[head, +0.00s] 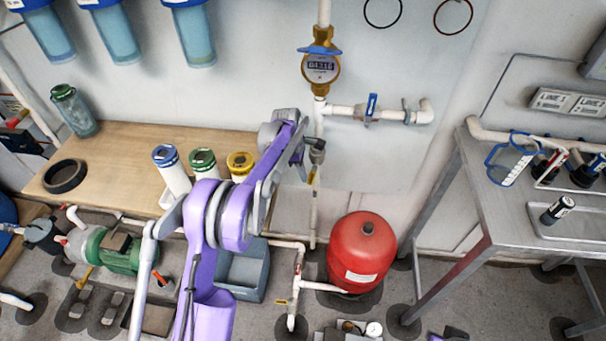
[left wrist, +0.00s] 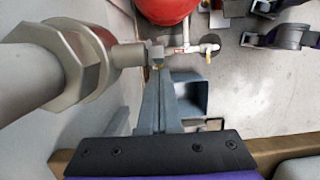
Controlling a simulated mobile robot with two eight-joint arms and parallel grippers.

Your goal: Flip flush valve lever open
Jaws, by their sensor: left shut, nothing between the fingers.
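A grey valve body (head: 317,148) sits on the vertical white pipe below the meter. A small yellow lever (head: 312,176) hangs down beside that pipe. My left gripper (head: 301,168) is shut and empty, close to the valve. In the left wrist view, the shut fingers (left wrist: 158,82) point at a small grey fitting (left wrist: 155,54) beside a large hex nut. A bit of yellow shows at the fingertips; the fingers hide most of what lies behind, and I cannot tell whether they touch it.
A blue-handled valve (head: 372,106) is on the side pipe to the right. A red tank (head: 361,250) and a grey-blue bin (head: 243,272) stand on the floor below. A wooden bench (head: 120,150) is at left, a metal table (head: 467,205) at right.

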